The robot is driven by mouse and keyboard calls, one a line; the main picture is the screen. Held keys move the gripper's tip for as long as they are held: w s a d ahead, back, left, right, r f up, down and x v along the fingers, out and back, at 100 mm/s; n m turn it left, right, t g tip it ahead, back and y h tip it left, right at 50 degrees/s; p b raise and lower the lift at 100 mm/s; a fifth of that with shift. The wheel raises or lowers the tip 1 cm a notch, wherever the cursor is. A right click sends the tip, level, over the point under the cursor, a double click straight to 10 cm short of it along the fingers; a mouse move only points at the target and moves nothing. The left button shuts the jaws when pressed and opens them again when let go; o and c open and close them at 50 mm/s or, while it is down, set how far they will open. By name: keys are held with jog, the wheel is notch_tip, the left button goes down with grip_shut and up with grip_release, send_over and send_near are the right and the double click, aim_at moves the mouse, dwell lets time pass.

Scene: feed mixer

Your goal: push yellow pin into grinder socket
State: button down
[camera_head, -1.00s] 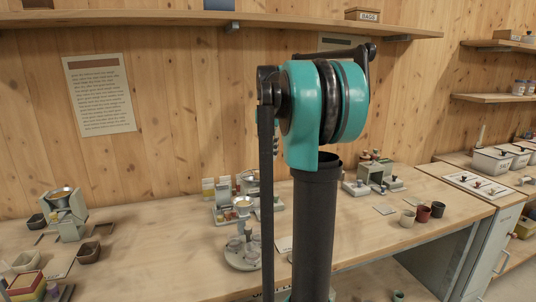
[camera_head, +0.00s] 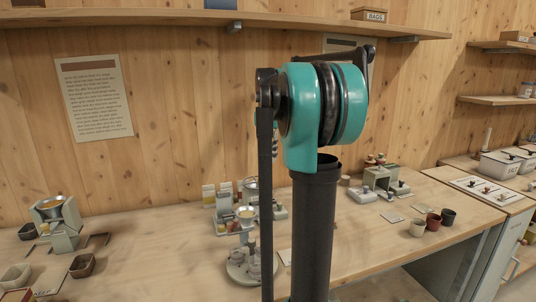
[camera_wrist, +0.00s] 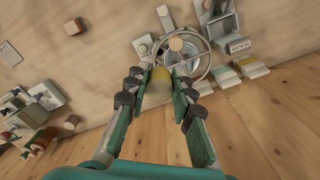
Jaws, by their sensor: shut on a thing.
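My gripper (camera_wrist: 158,82) is shut on a pale yellow cylinder, the yellow pin (camera_wrist: 158,88), in the wrist view. The pin sits between the two fingertips, its rounded end toward the camera. Just beyond it is a round metallic dish (camera_wrist: 182,58) with a thin ring around it; they overlap in the picture, and I cannot tell whether they touch. I cannot make out the grinder socket for sure. In the head view my arm hides part of the bench and the gripper does not show.
Coloured cards (camera_wrist: 249,66) stand beside the dish. On the bench (camera_head: 150,255) are a small machine with a bowl (camera_head: 54,222) at left, a grey-green device (camera_head: 380,180) at right and several cups (camera_head: 433,221). A shelf (camera_head: 150,22) runs along the wall above. Bare bench lies left of centre.

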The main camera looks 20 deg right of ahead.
aim_at(268, 160)
jog(key=shift+f, duration=2.75)
jog(key=shift+f, duration=2.05)
jog(key=c, duration=1.2)
grip_release()
jog(key=shift+r, duration=0.1)
notch_tip(268, 160, up, 12)
jog(key=shift+f, duration=0.1)
jog(key=shift+s, duration=0.1)
